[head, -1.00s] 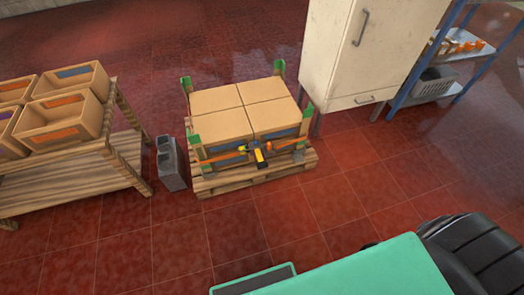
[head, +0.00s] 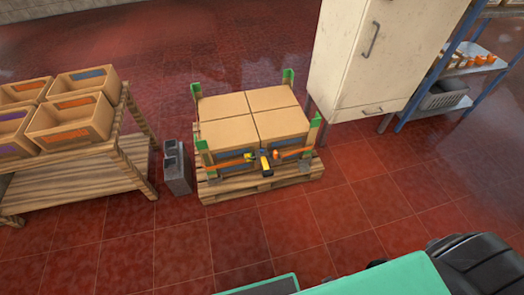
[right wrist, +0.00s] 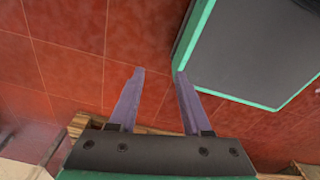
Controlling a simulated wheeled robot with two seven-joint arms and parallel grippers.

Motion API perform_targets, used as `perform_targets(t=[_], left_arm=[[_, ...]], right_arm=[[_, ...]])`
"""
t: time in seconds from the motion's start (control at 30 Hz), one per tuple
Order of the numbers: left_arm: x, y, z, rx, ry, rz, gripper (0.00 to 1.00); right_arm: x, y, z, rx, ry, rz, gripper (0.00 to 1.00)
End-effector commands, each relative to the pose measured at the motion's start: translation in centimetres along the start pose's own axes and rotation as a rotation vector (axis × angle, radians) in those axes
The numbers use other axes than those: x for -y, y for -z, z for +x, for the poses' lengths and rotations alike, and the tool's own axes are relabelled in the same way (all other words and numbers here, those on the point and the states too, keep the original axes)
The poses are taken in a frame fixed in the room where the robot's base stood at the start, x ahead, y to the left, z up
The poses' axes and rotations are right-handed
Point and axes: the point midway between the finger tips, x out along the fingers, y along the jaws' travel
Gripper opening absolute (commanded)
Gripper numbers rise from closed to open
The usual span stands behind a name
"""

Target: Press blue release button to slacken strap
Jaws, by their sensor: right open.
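An orange strap (head: 232,161) runs around the front of a stack of cardboard boxes (head: 252,122) on a wooden pallet (head: 232,189). A yellow and black ratchet buckle (head: 265,163) sits on the strap at the front of the stack. The blue release button is too small to make out. Green corner protectors (head: 288,76) stand at the stack's corners. My right gripper (right wrist: 154,72) is open and empty in the right wrist view, above the red floor and apart from the strap. My left gripper is not in view.
A white cabinet (head: 350,60) and a blue-framed shelf (head: 447,86) stand to the right. Red tiled floor (head: 360,200) in front of the pallet is clear.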

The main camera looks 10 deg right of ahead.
Motion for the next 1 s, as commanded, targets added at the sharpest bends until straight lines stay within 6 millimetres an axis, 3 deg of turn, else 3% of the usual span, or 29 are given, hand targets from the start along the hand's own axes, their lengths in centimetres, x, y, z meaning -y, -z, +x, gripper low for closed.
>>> perform_targets(t=[0.03, 0.1, 1.0], left_arm=[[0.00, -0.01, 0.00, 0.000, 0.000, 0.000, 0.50], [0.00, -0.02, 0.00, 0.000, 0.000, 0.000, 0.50], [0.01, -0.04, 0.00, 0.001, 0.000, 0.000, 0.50]], right_arm=[[0.00, 0.00, 0.00, 0.000, 0.000, 0.000, 0.27], [0.00, 0.00, 0.00, 0.000, 0.000, 0.000, 0.00], [-0.04, 0.00, 0.00, 0.000, -0.001, 0.000, 0.00]])
